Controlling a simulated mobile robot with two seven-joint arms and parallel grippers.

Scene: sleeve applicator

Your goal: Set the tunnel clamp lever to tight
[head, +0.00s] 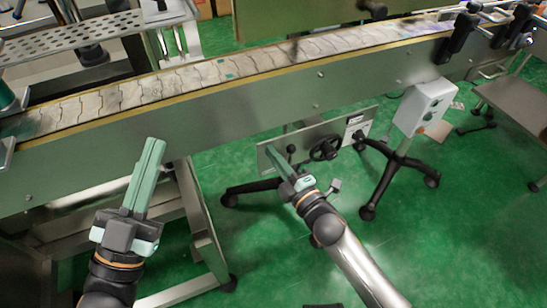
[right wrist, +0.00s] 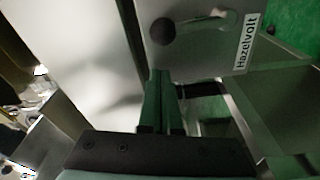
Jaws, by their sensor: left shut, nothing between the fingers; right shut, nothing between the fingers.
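A black ball knob (right wrist: 162,31) stands on a grey metal plate (right wrist: 195,55) beside a curved slot, in the right wrist view; it looks like the clamp lever. In the head view a small black knob (head: 291,149) shows on the plate under the conveyor. No tight marking is readable. My right gripper (head: 270,152) is shut and empty, its tips close to the plate, left of the small knob. In the right wrist view its fingertips (right wrist: 160,78) are just below the ball knob; whether they touch it, I cannot tell. My left gripper (head: 152,145) is shut and empty in front of the conveyor.
The conveyor (head: 240,100) crosses the head view. A black handwheel (head: 325,149) is right of the small knob. A white box (head: 425,107) stands on a wheeled black base. A label reading "Hazelvolt" (right wrist: 248,42) is on the plate. Green floor (head: 450,230) is open at right.

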